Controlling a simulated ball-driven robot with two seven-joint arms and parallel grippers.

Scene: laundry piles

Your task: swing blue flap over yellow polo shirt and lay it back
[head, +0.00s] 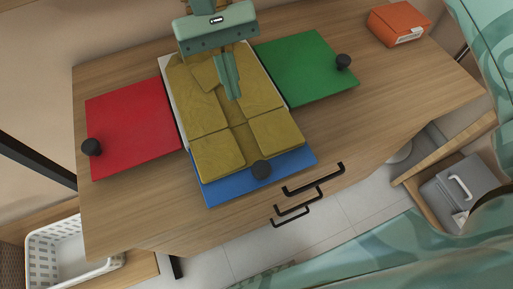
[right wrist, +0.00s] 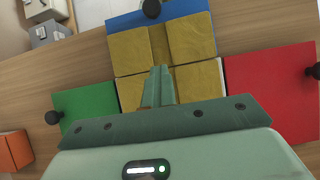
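The mustard-yellow polo shirt (head: 209,111) lies folded flat on the folding board in the middle of the table, and it also shows in the right wrist view (right wrist: 194,38). The blue flap (head: 299,160) lies flat at the shirt's near edge, partly under it, with a black knob (head: 261,170). The blue flap and its knob show at the top of the right wrist view (right wrist: 190,8). My right gripper (head: 232,96) points down over the far middle of the shirt, apart from the blue flap. Its fingers look closed together (right wrist: 160,68), with nothing visible between them. My left gripper is out of view.
A red flap (head: 130,125) lies flat on the left and a green flap (head: 300,65) on the right, each with a black knob. An orange box (head: 398,23) stands at the table's far right. A white basket (head: 70,265) is on the lower left. Bare wood surrounds the board.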

